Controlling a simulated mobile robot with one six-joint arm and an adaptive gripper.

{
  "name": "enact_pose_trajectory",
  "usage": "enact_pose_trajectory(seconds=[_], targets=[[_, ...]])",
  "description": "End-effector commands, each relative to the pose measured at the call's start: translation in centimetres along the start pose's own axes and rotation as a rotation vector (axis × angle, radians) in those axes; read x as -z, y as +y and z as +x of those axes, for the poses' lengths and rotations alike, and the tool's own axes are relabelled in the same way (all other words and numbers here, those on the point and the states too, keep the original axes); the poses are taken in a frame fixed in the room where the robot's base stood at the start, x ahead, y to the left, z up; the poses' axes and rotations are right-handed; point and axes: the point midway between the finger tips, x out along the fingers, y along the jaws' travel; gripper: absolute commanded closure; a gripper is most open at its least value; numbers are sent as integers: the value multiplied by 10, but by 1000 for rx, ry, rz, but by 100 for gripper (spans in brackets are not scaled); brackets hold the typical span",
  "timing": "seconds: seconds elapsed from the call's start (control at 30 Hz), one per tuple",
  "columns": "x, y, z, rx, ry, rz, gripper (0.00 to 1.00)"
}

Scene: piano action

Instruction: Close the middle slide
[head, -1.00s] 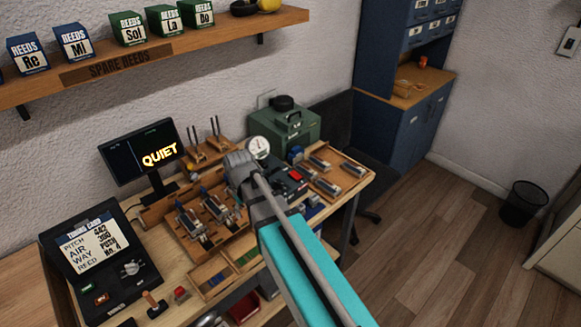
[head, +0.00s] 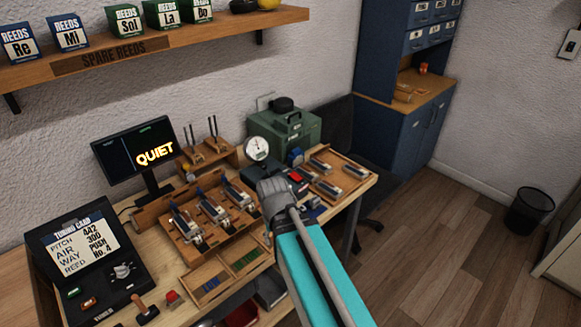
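A wooden stand (head: 178,242) on the bench holds three metal reed units with dark slides, side by side. The middle unit (head: 214,211) sits between the left unit (head: 186,227) and the right unit (head: 240,195). All three are uncovered, but the slides are too small for me to tell how far each is open. My gripper (head: 272,212) is to the right of the stand, apart from the middle unit. My own wrist and arm hide its fingertips, so I cannot see their opening.
A wooden tray with more metal parts (head: 338,178) lies at the right. A green box (head: 284,135) and a round gauge (head: 257,149) stand behind. A monitor (head: 137,155) reads QUIET. A tuning card case (head: 84,262) is at left, a divided tray (head: 230,274) in front.

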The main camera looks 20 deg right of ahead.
Motion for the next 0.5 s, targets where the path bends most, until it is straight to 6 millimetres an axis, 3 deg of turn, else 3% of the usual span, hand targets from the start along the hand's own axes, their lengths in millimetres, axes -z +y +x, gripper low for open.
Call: enact_pose_trajectory(seconds=[0.03,0.5], targets=[[11,3,-1,-16,7,24,37],[69,33,-4,-164,90,282,37]])
